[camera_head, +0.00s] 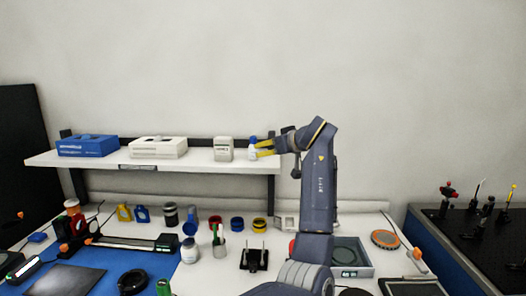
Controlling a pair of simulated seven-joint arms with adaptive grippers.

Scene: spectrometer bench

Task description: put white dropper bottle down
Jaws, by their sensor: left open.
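The white dropper bottle (252,152) with a blue top stands upright at the right end of the white wall shelf (205,161). My right gripper is not in view.
A larger white box (158,147) and a blue box (87,146) sit farther left.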

